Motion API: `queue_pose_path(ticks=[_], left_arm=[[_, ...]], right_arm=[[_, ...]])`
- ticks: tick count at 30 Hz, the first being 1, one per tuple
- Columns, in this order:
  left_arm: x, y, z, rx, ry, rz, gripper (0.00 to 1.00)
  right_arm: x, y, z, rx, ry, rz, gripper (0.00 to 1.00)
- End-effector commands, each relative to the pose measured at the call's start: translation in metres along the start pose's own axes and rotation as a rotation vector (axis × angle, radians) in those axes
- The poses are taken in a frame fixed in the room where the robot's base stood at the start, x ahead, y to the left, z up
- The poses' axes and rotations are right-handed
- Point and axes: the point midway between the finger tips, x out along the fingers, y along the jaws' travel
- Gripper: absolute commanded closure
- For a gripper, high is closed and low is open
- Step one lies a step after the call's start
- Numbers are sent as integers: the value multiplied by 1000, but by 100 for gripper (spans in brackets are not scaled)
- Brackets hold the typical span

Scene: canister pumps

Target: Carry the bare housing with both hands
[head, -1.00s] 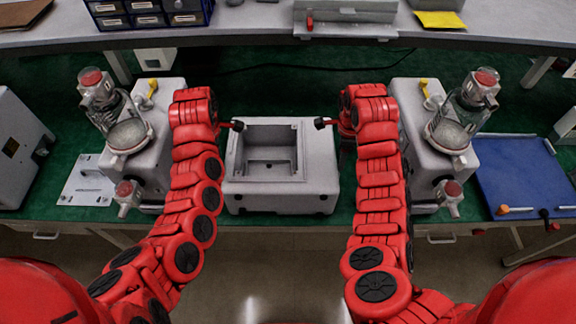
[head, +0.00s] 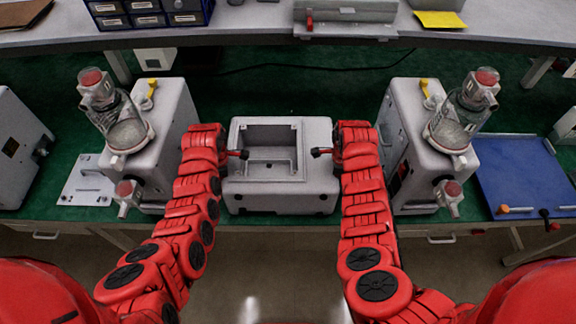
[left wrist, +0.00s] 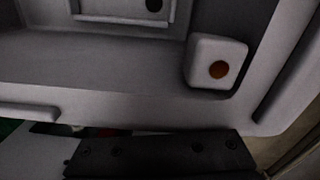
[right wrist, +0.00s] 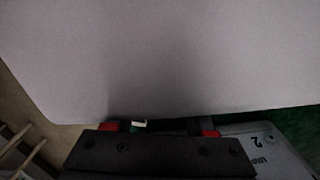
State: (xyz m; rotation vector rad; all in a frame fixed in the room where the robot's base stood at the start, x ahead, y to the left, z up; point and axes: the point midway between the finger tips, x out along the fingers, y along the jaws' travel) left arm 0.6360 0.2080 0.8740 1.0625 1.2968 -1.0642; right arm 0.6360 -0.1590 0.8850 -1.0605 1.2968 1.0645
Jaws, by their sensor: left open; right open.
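The bare housing (head: 282,200) is a light grey box with an open rectangular recess in its top. It stands on the green bench top between my two arms. My left gripper (head: 236,154) is at its left rim and my right gripper (head: 324,152) at its right rim. The left wrist view shows the housing's inside close up (left wrist: 100,65), with a pale corner block and orange dot. In the right wrist view a plain grey housing face (right wrist: 160,60) fills most of the picture.
A grey pump with a glass jar (head: 170,120) stands left of my left arm, another (head: 410,125) right of my right arm. A blue tray (head: 525,175) lies far right, a white plate (head: 85,185) on the left. A shelf (head: 250,35) crosses the back.

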Motion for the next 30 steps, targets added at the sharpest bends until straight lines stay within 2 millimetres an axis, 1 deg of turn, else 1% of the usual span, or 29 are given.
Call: queue_pose_path(ticks=[3,7,12,19,20,21,23,24,28,29,30], left_arm=[[10,1,-1,0,2,0,45],[18,1,0,-1,1,0,45],[22,0,0,-1,-1,1,45],[22,0,0,-1,0,1,45],[22,0,0,-1,0,1,49],[22,0,0,-1,0,1,56],[22,0,0,-1,0,1,67],[22,0,0,-1,0,1,74],[22,0,0,-1,0,1,98],[22,0,0,-1,0,1,100],[22,0,0,-1,0,1,100]], right_arm=[[11,-1,0,2,-2,-2,45],[19,0,-1,3,1,1,45],[23,-1,-1,-1,1,-3,45],[23,-1,-1,-1,1,-3,45],[23,-1,-1,-1,1,-3,49],[23,-1,-1,-1,1,-3,56],[23,-1,0,-1,1,-3,67],[23,-1,0,-1,1,-3,74],[23,-1,0,-1,1,-3,98],[23,-1,0,-1,1,-3,100],[23,-1,0,-1,1,-3,100]])
